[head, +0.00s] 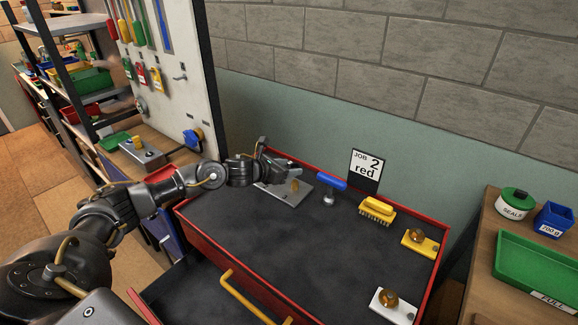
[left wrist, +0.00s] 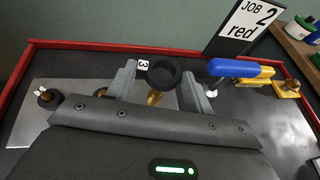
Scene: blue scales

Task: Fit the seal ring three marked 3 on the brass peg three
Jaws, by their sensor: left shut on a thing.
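My left gripper (head: 282,168) is over the grey metal plate at the back left of the tray. In the left wrist view its fingers (left wrist: 162,84) are shut on the black seal ring (left wrist: 165,85) with a white tag marked 3 (left wrist: 143,65). No peg shows through the ring's hole. A brass peg (left wrist: 154,99) shows just below the ring there, partly hidden; it also seems to show in the head view (head: 295,186). Another peg with a dark ring and white tag (left wrist: 45,97) stands on the plate (left wrist: 28,128) at the left. My right gripper is out of view.
The red-rimmed tray (head: 190,225) also holds a blue-handled tool (head: 332,183), a yellow brush (head: 377,208) and two brass knobs on yellow (head: 428,246) and white (head: 380,307) bases. A "JOB 2 red" card (head: 366,166) stands behind. The tray's middle is clear.

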